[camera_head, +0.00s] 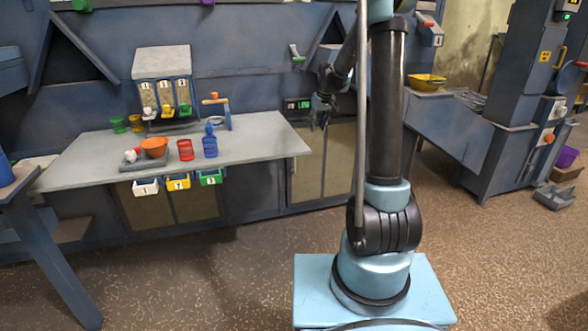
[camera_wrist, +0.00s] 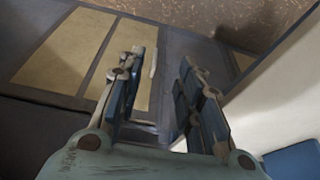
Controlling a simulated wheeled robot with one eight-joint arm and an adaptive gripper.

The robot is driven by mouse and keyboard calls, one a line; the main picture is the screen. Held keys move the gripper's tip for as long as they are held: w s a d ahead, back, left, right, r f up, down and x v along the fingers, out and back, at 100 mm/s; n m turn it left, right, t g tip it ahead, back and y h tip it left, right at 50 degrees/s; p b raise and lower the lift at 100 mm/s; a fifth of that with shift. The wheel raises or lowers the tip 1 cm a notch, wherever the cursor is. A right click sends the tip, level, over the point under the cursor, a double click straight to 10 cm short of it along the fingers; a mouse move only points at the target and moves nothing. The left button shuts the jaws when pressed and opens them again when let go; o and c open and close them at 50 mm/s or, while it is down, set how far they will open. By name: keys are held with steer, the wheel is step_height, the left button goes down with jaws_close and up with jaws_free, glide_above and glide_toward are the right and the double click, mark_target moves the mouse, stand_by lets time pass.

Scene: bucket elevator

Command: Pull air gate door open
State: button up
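A dark-framed cabinet door with tan panels (camera_head: 325,165) stands closed to the right of the workbench; I take it as the air gate door, though no label is readable. Tan panels (camera_wrist: 115,60) also show in the wrist view. My gripper (camera_head: 322,118) hangs in front of the upper part of this door. In the wrist view, my gripper (camera_wrist: 165,68) is open, its two fingers apart with nothing clearly held. A thin pale upright bar (camera_wrist: 153,60), perhaps a handle, shows beside the left finger. Whether a finger touches it I cannot tell.
The grey workbench (camera_head: 258,140) stands left of the door, with a red cup (camera_head: 185,149), a blue bottle (camera_head: 210,142) and an orange bowl (camera_head: 153,147). The speckled floor (camera_head: 215,285) in front is clear.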

steer(key=w+a+f, duration=0.4)
steer(key=w+f, duration=0.4)
steer(key=w, duration=0.2)
steer(key=n, duration=0.2)
glide_toward(294, 171)
steer(key=shift+t+y, duration=0.3)
steer(key=shift+y, duration=0.1)
steer(key=x, duration=0.3)
steer(key=w+x, duration=0.1)
steer(key=x, duration=0.3)
steer(key=shift+w+d+r, duration=0.1)
steer(key=shift+w+r, duration=0.05)
steer(key=shift+r, duration=0.1)
jaws_close()
